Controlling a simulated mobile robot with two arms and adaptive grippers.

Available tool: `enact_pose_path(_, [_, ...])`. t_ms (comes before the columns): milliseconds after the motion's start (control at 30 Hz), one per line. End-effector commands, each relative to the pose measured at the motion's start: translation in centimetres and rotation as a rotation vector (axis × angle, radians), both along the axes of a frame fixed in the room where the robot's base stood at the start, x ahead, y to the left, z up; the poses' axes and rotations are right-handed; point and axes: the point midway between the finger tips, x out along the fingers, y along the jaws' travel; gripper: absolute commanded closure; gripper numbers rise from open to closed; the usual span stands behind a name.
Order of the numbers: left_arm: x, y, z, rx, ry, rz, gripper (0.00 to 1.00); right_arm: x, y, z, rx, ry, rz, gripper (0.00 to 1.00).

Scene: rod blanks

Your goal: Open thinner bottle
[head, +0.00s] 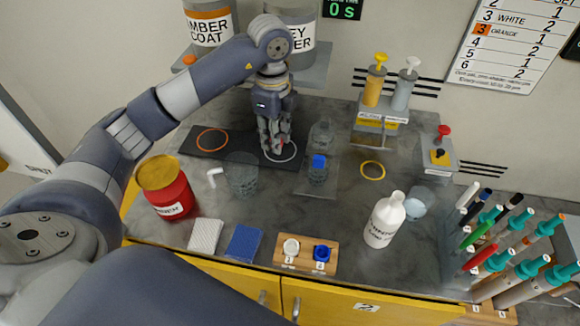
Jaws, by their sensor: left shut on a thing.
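The thinner bottle (383,222) is white with a printed label. It stands upright on the grey bench, right of the middle. Its narrow white top points up, and I cannot tell whether a cap is on it. My left gripper (275,148) is far from it, pointing down over the white ring (283,151) on the dark mat at the back. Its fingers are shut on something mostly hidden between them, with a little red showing. My right gripper is out of view.
A wooden block (304,263) at the front edge holds a white cap (291,247) and a blue cap (322,253). Pens and markers crowd the right.

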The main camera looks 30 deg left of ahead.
Motion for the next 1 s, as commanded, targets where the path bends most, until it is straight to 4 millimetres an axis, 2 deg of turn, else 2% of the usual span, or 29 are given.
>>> enact_pose_path(200, [-0.2,0.0,-5.9,0.000,0.008,0.000,1.00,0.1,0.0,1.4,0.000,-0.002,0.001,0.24])
enact_pose_path(400, [-0.1,0.0,-10.2,0.000,0.004,0.000,1.00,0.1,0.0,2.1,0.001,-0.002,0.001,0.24])
enact_pose_path(667, [-0.1,0.0,-12.4,0.000,0.003,-0.001,1.00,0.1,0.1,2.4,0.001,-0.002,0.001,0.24])
enact_pose_path(900, [-0.1,-0.1,-15.4,0.000,0.003,-0.001,1.00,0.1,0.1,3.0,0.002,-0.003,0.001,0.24])
enact_pose_path(1000, [0.0,0.0,-15.6,0.000,0.001,-0.002,1.00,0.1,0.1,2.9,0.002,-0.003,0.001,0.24])
